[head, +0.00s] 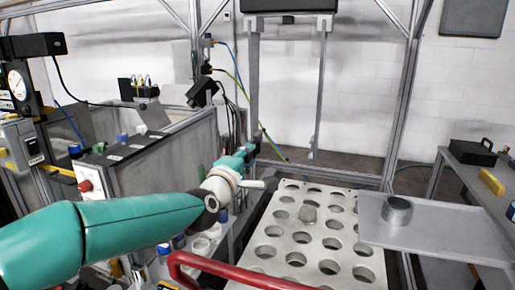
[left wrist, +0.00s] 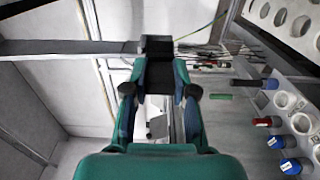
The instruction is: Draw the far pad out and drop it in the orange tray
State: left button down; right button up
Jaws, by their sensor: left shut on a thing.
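My left gripper (head: 243,158) reaches from the left to the lower end of the left upright bar of a grey hanging frame (head: 288,18). It is shut on a small dark block, the pad (head: 253,147). In the left wrist view the gripper (left wrist: 158,64) has its fingertips at the near end of the black pad (left wrist: 157,44). I cannot tell whether the pad still touches the bar. The right bar (head: 320,85) ends in a small grey foot. I make out no orange tray in either view. My right gripper is not in view.
A pale plate with round holes (head: 295,213) lies below and right of the gripper. A grey shelf (head: 440,228) with a metal ring (head: 397,209) stands at the right. A red rail (head: 225,268) crosses the front. Several capped jars (left wrist: 290,166) line the wrist view's right side.

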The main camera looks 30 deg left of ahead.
pick_arm(q)
jog(key=shift+v, duration=1.3)
jog(key=shift+s+r, duration=0.1)
jog(key=shift+s, duration=0.05)
jog(key=v, duration=0.7)
jog(key=shift+s+b, duration=0.3)
jog(key=shift+d, duration=0.15)
